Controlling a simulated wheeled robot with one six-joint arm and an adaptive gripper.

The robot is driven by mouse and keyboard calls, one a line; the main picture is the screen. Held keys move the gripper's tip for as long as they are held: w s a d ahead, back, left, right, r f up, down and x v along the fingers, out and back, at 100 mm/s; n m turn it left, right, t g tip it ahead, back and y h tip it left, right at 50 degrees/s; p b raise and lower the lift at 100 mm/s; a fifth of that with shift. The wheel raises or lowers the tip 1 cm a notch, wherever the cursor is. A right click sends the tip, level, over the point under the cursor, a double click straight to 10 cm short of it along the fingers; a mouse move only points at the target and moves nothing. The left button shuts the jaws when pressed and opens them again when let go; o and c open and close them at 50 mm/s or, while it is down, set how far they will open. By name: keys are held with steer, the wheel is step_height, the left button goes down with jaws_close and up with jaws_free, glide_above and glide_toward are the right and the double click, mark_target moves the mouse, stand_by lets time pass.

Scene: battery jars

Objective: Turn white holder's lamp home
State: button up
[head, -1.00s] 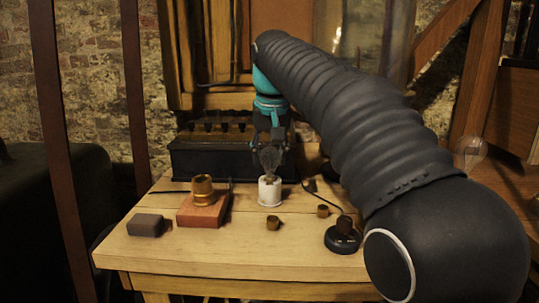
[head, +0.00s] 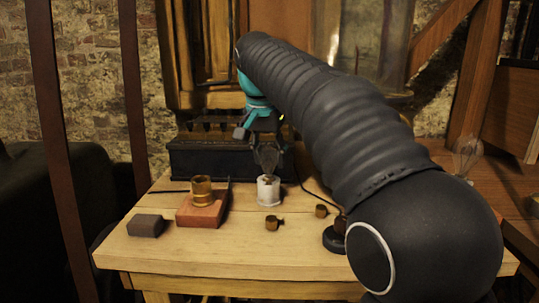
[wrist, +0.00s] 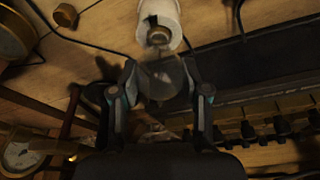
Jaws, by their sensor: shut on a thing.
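The white holder (head: 268,190) stands upright on the wooden table. The lamp (head: 266,157), a clear glass bulb, is upright directly above it, its lower end at the holder's mouth. How deep its base sits is hard to tell. My gripper (head: 264,145) comes from above and behind, its fingers around the bulb. In the wrist view my gripper (wrist: 160,90) has a finger on each side of the lamp (wrist: 162,75), shut on its glass. The white holder (wrist: 160,12) lies just beyond, in line with the lamp.
A brass cup on a reddish wooden block (head: 202,212) and a dark grey block (head: 147,226) are to the left. Two small brass pieces (head: 272,223) (head: 321,211) lie front right. A dark box (head: 215,162) stands behind. Another bulb (head: 467,157) is far right.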

steer(key=m+g+h, duration=0.1)
steer(key=m, duration=0.5)
steer(key=shift+d, duration=0.1)
steer(key=shift+s, duration=0.1)
steer(key=m, duration=0.3)
steer(key=m+g+h, duration=0.1)
steer(key=m, duration=0.2)
steer(key=shift+s+d+g, duration=0.1)
steer(key=shift+g, duration=0.2)
steer(key=o, duration=1.4)
steer(key=shift+c, duration=0.2)
steer(key=shift+n, duration=0.3)
